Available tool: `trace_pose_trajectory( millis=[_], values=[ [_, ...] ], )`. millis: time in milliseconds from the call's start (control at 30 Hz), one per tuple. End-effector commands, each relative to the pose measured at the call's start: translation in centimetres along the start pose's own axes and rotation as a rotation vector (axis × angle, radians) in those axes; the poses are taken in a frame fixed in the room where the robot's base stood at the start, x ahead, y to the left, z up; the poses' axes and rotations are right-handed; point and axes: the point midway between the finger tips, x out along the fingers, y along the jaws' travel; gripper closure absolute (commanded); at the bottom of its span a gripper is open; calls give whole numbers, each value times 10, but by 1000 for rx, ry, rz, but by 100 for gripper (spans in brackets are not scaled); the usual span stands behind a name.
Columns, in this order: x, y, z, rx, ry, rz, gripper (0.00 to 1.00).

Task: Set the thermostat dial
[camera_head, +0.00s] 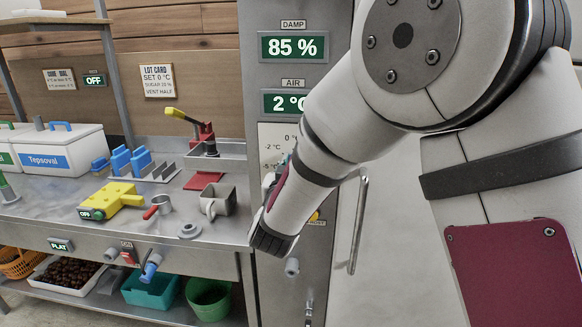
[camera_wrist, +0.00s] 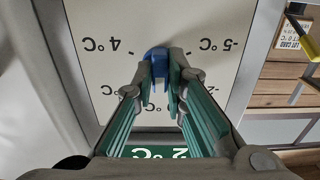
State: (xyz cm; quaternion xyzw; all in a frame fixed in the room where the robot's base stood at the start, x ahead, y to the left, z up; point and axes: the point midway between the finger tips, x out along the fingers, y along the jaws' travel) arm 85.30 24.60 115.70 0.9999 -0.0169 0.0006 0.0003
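The thermostat dial (camera_wrist: 157,55) is a blue knob on a pale scale plate (camera_wrist: 215,80). In the wrist view the plate appears upside down, with 4 °C at left and -5 °C at right. My gripper (camera_wrist: 161,68) has its fingertips on both sides of the knob, with no clear gap, and looks shut on it. The fingers hide part of the dial, so its exact setting is unclear. In the head view my arm hides the dial and most of the gripper; the plate's edge (camera_head: 271,140) shows 0, -2 and -5 °C.
The lot card (camera_head: 158,81) reads "SET 0 °C". The AIR display (camera_head: 289,103) reads 2 °C, partly covered by my arm; the DAMP display (camera_head: 293,47) reads 85 %. A vertical door handle (camera_head: 359,225) stands right of my wrist. The steel bench (camera_head: 110,222) at left holds several items.

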Motion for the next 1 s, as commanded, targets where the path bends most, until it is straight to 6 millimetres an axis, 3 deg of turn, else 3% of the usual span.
trace_pose_trajectory(
  millis=[67,567,1000],
  values=[
    [2,1,-3,2,7,3,68],
    [-6,0,-1,1,2,0,68],
    [-86,-1,-1,1,1,-2,68]
  ],
)
